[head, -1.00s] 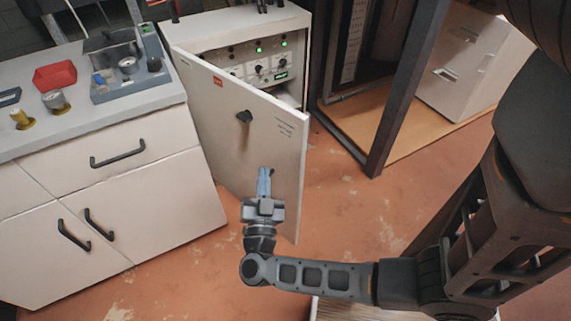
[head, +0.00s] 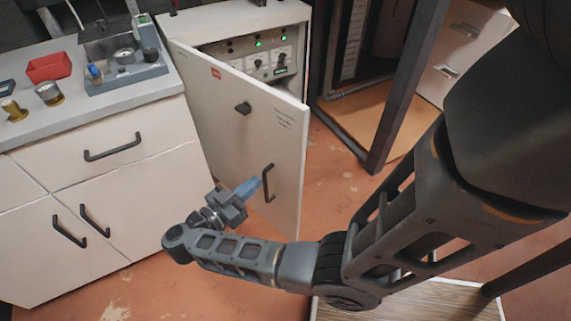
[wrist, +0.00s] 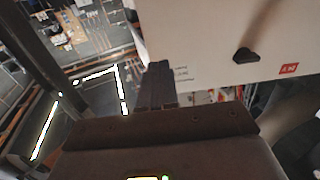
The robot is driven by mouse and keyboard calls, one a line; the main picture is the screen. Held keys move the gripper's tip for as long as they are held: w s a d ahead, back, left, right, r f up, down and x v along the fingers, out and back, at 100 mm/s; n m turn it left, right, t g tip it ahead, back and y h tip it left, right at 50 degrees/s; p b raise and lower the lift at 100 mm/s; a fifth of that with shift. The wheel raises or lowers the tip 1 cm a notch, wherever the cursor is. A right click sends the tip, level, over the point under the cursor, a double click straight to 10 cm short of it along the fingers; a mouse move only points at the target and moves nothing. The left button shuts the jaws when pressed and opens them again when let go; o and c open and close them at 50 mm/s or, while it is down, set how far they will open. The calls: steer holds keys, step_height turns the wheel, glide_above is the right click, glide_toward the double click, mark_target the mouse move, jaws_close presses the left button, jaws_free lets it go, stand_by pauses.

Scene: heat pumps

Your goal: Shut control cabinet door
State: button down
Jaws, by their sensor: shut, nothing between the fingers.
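The control cabinet (head: 300,45) stands at the back centre. Its white door (head: 220,115) hangs partly open, and lit controls show above its top edge. A dark knob (head: 243,108) and a vertical black handle (head: 268,183) are on the door's outer face. My gripper (head: 258,184) is shut and empty, its blue-grey fingers pointing right at the handle's left side. I cannot tell whether they touch the handle or the door. In the wrist view my fingers (wrist: 157,85) are together at the edge of the door (wrist: 205,30), whose knob (wrist: 246,55) shows further right.
A white drawer unit (head: 60,165) with a grey worktop stands on the left, close to the door's hinge side. A dark metal frame (head: 400,100) stands right of the cabinet. Reddish floor (head: 335,195) is clear between door and frame.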

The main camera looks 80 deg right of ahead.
mark_target(293, 153)
steer(key=b+x, duration=0.1)
steer(key=x, duration=1.1)
steer(key=shift+s+d, duration=0.15)
steer(key=shift+s, duration=0.1)
